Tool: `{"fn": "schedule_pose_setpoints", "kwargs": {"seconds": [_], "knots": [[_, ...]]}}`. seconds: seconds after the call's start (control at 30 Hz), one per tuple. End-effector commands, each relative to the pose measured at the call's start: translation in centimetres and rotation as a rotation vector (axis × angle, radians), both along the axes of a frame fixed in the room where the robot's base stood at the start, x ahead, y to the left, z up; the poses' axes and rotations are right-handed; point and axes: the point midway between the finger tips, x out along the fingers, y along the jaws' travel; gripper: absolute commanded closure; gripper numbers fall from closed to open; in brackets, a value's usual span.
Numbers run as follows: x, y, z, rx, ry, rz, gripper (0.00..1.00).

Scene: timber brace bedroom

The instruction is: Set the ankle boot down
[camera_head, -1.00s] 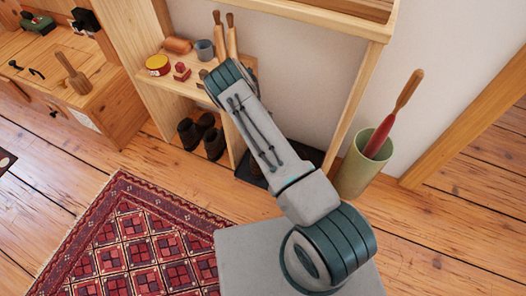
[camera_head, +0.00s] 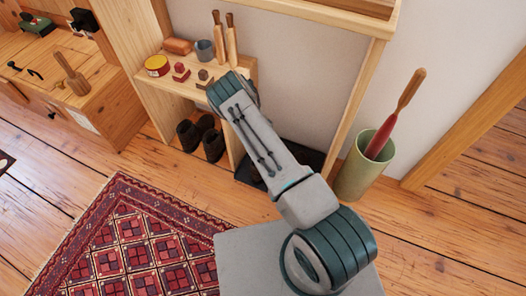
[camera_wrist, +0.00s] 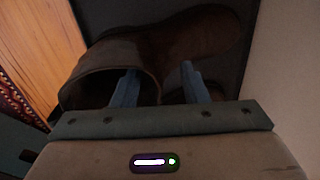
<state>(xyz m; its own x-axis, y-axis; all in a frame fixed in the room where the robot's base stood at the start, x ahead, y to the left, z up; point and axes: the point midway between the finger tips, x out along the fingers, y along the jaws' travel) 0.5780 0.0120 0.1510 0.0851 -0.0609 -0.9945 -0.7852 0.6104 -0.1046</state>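The brown ankle boot (camera_wrist: 178,38) fills the upper middle of the wrist view, its shaft opening towards my gripper and its toe to the upper right. It lies over a dark tray-like surface (camera_wrist: 240,75); whether it touches is hard to tell. My gripper (camera_wrist: 160,77) has two blue fingers apart. The left finger is at the shaft opening, the right one outside, with the rim between them. A gap shows between the rim and the right finger. In the head view, my arm hides the gripper and most of the black tray (camera_head: 312,158).
Dark boots (camera_head: 200,135) stand in the lower shelf (camera_head: 165,100), left of my arm. Tins, brushes and blocks stand on its top. A green bin (camera_head: 358,170) with a red-bladed tool (camera_head: 380,138) stands to the right. A red patterned rug (camera_head: 130,235) covers floor at the front.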

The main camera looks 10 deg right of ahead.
Motion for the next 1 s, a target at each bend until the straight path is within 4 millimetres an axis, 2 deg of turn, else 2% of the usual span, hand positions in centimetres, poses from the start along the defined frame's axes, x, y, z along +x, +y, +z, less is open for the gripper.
{"fn": "schedule_pose_setpoints", "kwargs": {"seconds": [0.17,0.5,0.63,0.8,1.0], "knots": [[0.0,0.1,1.2,0.001,-0.001,-0.001,0.60],[-0.6,0.5,8.3,0.000,-0.001,-0.001,0.60],[-0.8,0.6,10.4,0.000,-0.002,-0.002,0.60],[-1.0,0.7,11.8,0.000,0.000,0.000,0.60],[-1.0,0.7,12.1,0.000,0.000,0.000,0.60]]}}
